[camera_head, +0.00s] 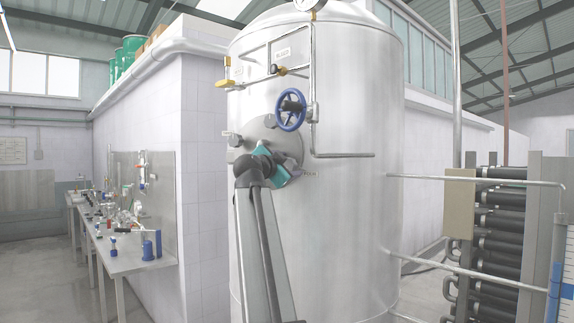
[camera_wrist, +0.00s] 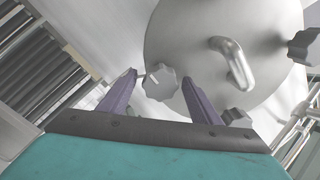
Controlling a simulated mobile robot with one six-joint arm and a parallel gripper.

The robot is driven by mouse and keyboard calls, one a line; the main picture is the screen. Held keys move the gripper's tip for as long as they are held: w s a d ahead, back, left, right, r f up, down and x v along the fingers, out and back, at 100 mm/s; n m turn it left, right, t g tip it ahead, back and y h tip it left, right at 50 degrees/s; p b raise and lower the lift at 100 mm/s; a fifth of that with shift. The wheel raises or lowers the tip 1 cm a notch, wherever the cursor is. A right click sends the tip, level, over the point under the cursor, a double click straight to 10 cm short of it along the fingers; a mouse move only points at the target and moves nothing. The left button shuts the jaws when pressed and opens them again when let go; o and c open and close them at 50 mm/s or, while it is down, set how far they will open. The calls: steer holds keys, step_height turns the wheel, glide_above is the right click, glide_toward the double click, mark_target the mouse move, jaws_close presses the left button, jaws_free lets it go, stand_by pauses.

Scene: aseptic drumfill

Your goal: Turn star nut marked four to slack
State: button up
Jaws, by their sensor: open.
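A round steel manway lid (camera_head: 287,143) sits on the front of a tall steel tank (camera_head: 355,120). In the wrist view the lid (camera_wrist: 190,40) has a bent handle (camera_wrist: 232,62) and grey star nuts around its rim. One star nut (camera_wrist: 160,82) lies between the fingertips of my open gripper (camera_wrist: 159,78), with a gap visible on the right side. Another star nut (camera_wrist: 303,47) is at the right, and a third (camera_wrist: 237,116) is partly hidden behind the right finger. No number marks are legible. In the head view my arm covers the lower lid.
A blue handwheel (camera_head: 291,108) and its pipe stand out just above the lid. A yellow-handled valve (camera_head: 225,82) is higher left. Rail pipes (camera_head: 470,180) and a rack of dark tubes (camera_head: 498,220) stand at right. A cluttered bench (camera_head: 135,258) is at left.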

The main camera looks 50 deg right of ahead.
steer(key=c, duration=0.9)
steer(key=shift+a, duration=0.3)
steer(key=shift+c, duration=0.7)
steer(key=shift+d, duration=0.25)
